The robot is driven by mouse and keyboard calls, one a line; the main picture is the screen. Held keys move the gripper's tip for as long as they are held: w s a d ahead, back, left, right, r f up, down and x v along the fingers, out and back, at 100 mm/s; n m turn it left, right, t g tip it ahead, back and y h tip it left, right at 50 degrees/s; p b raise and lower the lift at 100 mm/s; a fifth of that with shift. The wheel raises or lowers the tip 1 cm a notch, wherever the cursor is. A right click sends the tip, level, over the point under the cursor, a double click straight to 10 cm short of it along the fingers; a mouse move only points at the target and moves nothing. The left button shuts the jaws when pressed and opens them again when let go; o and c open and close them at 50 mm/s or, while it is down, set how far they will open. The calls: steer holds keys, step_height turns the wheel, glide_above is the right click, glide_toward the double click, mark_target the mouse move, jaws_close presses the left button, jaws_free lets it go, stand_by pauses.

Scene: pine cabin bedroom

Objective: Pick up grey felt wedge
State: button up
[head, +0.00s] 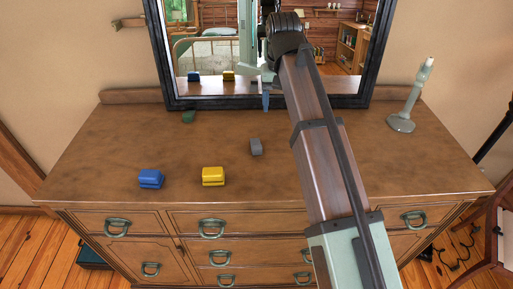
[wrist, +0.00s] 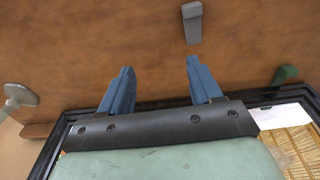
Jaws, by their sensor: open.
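The grey felt wedge (head: 256,146) lies on the dresser top, right of the yellow block and left of my arm. It also shows in the wrist view (wrist: 193,22), beyond the fingertips and in line with the right finger. My gripper (wrist: 158,72) is open, with two blue fingers apart and nothing between them. In the head view my gripper (head: 266,101) is over the back of the dresser, near the mirror's lower edge and behind the wedge. The arm hides part of the gripper there.
A yellow block (head: 213,176) and a blue block (head: 151,179) sit toward the dresser's front left. A small green thing (head: 188,117) lies by the mirror frame (head: 200,103). A pale green stand (head: 404,122) is at the back right. The dresser top (head: 110,145) has clear room around the wedge.

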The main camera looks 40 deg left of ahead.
steer(key=s+a, duration=0.2)
steer(key=s, duration=0.3)
steer(key=n, duration=0.1)
glide_above(257, 145)
steer(key=f, duration=0.8)
steer(key=shift+w, duration=0.25)
steer(key=shift+s+f, duration=0.15)
steer(key=shift+f, duration=1.15)
steer(key=shift+s+f, duration=0.15)
steer(key=shift+f, duration=1.15)
steer(key=shift+c, duration=0.4)
steer(key=c, duration=1)
steer(key=shift+r, duration=0.1)
steer(key=shift+c, duration=0.2)
